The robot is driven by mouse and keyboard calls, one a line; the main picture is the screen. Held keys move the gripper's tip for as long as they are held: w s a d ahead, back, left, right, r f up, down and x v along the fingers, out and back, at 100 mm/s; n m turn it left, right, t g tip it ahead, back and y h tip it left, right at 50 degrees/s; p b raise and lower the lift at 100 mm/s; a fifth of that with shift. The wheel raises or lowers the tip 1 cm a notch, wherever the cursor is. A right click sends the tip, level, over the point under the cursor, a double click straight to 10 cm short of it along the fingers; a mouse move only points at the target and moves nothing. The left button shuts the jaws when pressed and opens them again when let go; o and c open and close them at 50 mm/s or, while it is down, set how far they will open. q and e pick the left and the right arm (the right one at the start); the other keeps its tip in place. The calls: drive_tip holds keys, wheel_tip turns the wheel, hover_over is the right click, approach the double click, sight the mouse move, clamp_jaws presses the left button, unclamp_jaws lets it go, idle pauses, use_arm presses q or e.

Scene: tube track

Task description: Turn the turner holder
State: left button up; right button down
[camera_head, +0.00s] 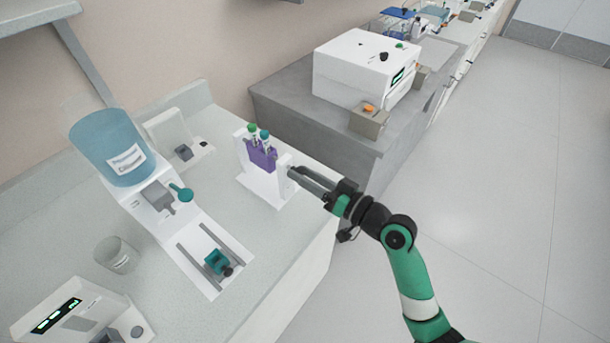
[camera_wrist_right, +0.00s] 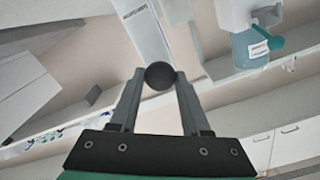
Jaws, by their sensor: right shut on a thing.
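The turner is a white stand (camera_head: 262,188) on the bench near its right edge. It carries a purple holder (camera_head: 261,156) with two upright tubes, one with a green cap (camera_head: 252,127) and one with a teal cap (camera_head: 265,134). My right gripper (camera_head: 292,173) reaches in from the right to the stand's right side. In the right wrist view the right gripper (camera_wrist_right: 160,82) is shut on a dark round knob (camera_wrist_right: 160,75), held between its fingertips. The fingers mostly hide the knob in the head view. My left gripper is not in view.
A blue-bottled dispenser (camera_head: 112,150) stands left, with a teal clamp (camera_head: 217,262) on rails before it. A clear beaker (camera_head: 115,255) and a device with a green display (camera_head: 75,315) are nearer. A white machine (camera_head: 360,70) sits on the grey bench behind.

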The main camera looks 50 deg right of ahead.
drive_tip(key=shift+c, duration=1.9)
unclamp_jaws()
drive_tip(key=s+p, duration=0.2)
drive_tip(key=s, duration=0.9)
drive_tip(key=shift+s+d+p, duration=0.3)
drive_tip(key=shift+d, duration=0.05)
